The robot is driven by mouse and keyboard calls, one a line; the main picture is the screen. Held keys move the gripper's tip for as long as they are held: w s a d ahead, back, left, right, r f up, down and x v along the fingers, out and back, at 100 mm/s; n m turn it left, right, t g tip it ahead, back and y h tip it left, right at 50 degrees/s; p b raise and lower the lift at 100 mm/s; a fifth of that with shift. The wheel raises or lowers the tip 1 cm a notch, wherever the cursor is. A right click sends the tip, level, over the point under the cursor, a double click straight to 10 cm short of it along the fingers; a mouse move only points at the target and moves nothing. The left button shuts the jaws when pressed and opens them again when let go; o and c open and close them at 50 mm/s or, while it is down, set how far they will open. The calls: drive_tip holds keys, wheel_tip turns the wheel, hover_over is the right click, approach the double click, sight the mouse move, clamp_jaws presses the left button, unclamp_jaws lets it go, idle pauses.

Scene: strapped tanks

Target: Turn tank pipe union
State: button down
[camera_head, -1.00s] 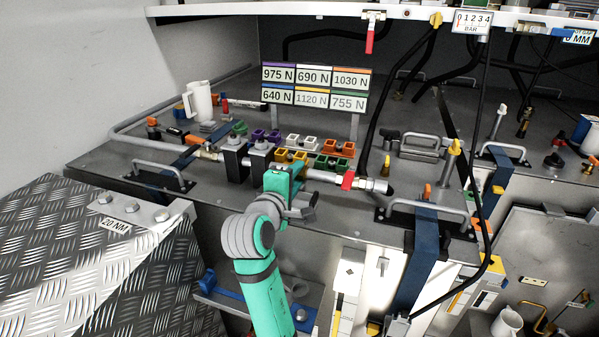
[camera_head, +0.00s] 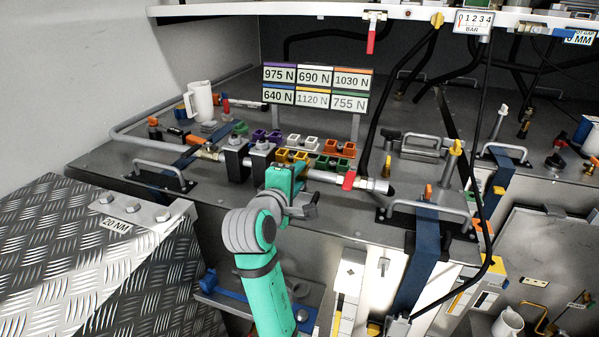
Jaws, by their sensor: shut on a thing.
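The tank pipe (camera_head: 325,177) runs across the front of the grey tank top, with a red-handled valve (camera_head: 349,181) near its right end. It passes through two dark clamp blocks (camera_head: 236,160) to the left. My teal and grey gripper (camera_head: 287,176) is at the pipe between the clamp blocks and the red valve. It is shut on the pipe union there. My own wrist and hand hide the fingertips and most of the union, so its angle cannot be seen.
Coloured blocks (camera_head: 330,162) sit just behind the pipe, below a board of force labels (camera_head: 315,88). A white jug (camera_head: 201,100) stands at the back left. Grey handles (camera_head: 428,207) and a blue strap (camera_head: 418,262) lie right of my arm. A black hose hangs at the right.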

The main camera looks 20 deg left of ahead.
drive_tip(key=shift+w+d+r+g, duration=0.25)
drive_tip(key=shift+d+g, duration=0.15)
drive_tip(key=shift+g, duration=0.8)
drive_tip(key=shift+r+g, duration=0.3)
drive_tip(key=shift+g, duration=0.6)
drive_tip(key=shift+w+a+g, duration=0.1)
drive_tip(key=shift+g, duration=0.4)
